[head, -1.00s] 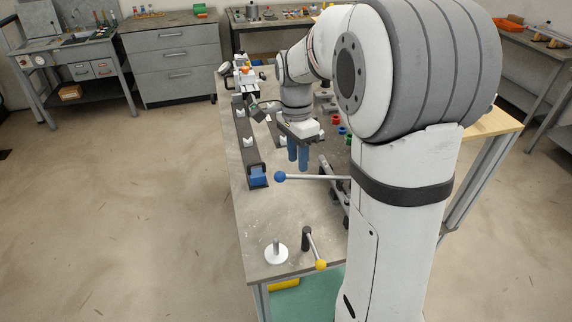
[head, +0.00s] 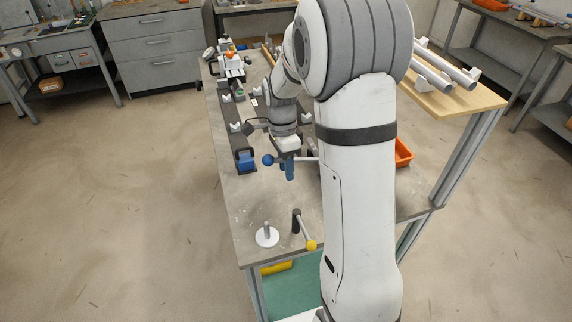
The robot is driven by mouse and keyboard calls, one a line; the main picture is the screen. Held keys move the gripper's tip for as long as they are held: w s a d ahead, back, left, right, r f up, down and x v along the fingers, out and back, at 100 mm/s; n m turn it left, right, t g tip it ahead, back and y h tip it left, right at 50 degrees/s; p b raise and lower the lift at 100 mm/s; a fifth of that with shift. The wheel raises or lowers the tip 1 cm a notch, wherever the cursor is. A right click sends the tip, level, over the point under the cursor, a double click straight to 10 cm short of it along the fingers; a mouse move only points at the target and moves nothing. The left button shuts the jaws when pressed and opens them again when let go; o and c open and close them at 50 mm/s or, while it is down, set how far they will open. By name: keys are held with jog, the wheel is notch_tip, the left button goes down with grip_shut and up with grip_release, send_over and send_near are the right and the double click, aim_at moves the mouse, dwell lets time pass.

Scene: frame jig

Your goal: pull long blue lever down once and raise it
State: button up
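The long lever is a pale rod with a blue ball (head: 268,160) at its left end. It lies about level above the bench, and its right part passes behind my arm. My gripper (head: 289,170) has blue fingers pointing down at the rod, just right of the ball. The fingers overlap the rod in the picture. Whether they touch it or are closed around it cannot be told, because they line up in this view and the gap between them is hidden.
A short lever with a yellow ball (head: 311,245) and a white disc with a peg (head: 267,238) stand near the front edge. A blue block in a dark holder (head: 246,160) is left of the lever. An orange bin (head: 403,153) is right of my arm.

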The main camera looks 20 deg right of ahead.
grip_shut()
dwell(0.6)
